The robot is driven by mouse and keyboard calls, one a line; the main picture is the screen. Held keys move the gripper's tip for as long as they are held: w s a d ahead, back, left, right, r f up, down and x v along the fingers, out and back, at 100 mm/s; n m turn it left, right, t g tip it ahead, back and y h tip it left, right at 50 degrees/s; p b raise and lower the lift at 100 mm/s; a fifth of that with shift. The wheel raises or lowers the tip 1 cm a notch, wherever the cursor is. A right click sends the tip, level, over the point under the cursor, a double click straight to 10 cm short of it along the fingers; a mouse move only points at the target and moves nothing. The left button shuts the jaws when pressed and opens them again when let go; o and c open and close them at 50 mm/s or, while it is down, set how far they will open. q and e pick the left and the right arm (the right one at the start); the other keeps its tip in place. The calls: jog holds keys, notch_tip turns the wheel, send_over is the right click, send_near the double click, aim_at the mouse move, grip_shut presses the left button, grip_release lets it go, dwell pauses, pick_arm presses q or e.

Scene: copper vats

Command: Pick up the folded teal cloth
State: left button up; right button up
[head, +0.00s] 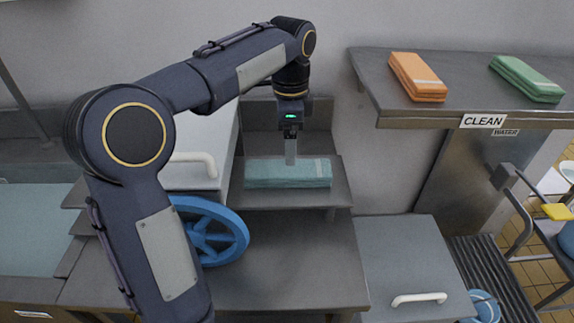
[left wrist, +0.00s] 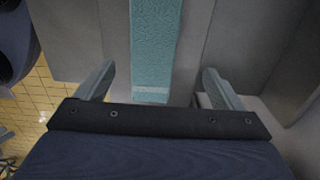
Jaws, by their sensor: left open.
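The folded teal cloth (head: 270,174) lies on a small grey shelf (head: 225,197) against the wall in the head view. It has a paler stripe near its right end. My left gripper (head: 291,152) points down over the cloth, right of its middle. In the left wrist view the cloth (left wrist: 154,50) runs lengthwise between the two open fingers of the gripper (left wrist: 155,87), with room on both sides. The fingers hold nothing. I cannot tell how far the tips are above the cloth. My right gripper does not show.
An orange cloth (head: 416,76) and a green cloth (head: 526,78) lie on the shelf (head: 450,70) labelled "CLEAN" at the right. A blue handwheel (head: 236,232) stands left of and below the teal cloth. A box with a white handle (head: 419,299) is at the lower right.

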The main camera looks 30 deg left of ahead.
aim_at(287, 168)
pick_arm(q)
jog(key=f, duration=0.2)
jog(key=s+f+b, duration=0.1)
jog(key=f, duration=0.2)
jog(key=shift+s+f, duration=0.1)
jog(key=shift+f, duration=0.75)
jog(key=c, duration=1.2)
jog(key=shift+r, duration=0.1)
jog(key=shift+c, duration=0.2)
jog(key=shift+r, duration=0.1)
